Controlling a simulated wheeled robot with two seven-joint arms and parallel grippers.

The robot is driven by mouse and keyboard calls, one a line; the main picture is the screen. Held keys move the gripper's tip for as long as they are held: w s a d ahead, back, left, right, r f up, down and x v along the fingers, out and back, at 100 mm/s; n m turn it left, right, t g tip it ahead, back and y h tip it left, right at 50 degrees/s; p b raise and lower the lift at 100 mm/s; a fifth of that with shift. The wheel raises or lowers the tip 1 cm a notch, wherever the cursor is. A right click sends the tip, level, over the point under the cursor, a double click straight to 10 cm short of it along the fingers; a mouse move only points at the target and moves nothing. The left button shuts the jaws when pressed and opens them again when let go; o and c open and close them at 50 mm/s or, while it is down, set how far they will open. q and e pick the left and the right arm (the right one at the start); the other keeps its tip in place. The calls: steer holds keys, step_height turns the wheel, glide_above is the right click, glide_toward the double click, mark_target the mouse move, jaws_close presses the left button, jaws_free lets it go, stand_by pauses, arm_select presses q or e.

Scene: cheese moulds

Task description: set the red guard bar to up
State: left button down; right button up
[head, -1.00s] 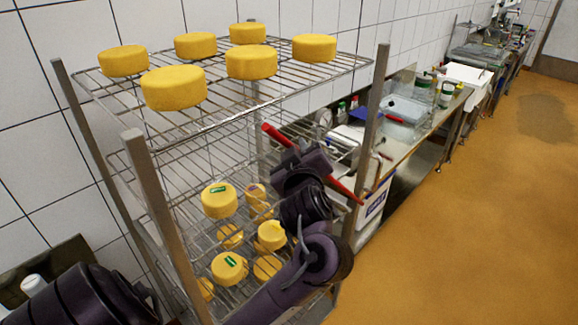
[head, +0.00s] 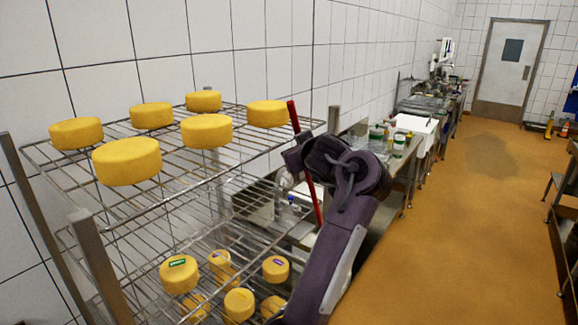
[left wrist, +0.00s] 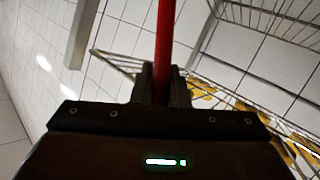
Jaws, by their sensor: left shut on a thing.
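The red guard bar (head: 293,118) stands steeply at the right end of the wire rack in the head view, leaning slightly, its top to the left. My left gripper (head: 302,155) is shut on the bar around its middle, and my purple arm hides part of it. In the left wrist view the red bar (left wrist: 164,40) runs up from between the two dark fingers of my left gripper (left wrist: 162,85). The bar's lower end is partly hidden. My right gripper is not in view.
The wire rack (head: 140,190) carries several yellow cheeses (head: 127,161) on top and smaller labelled ones (head: 179,275) below. A cluttered counter (head: 400,165) runs along the tiled wall behind my arm. The orange floor (head: 460,220) to the right is open.

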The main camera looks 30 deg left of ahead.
arm_select(q)
steer(key=shift+w+r+g, duration=0.1)
steer(key=shift+w+g, duration=0.3)
steer(key=shift+w, duration=0.75)
steer(key=shift+d, duration=0.1)
steer(key=c, duration=1.6)
jaws_free()
steer(key=shift+o, duration=1)
steer(key=shift+w+a, duration=0.25)
steer(key=shift+w, duration=0.05)
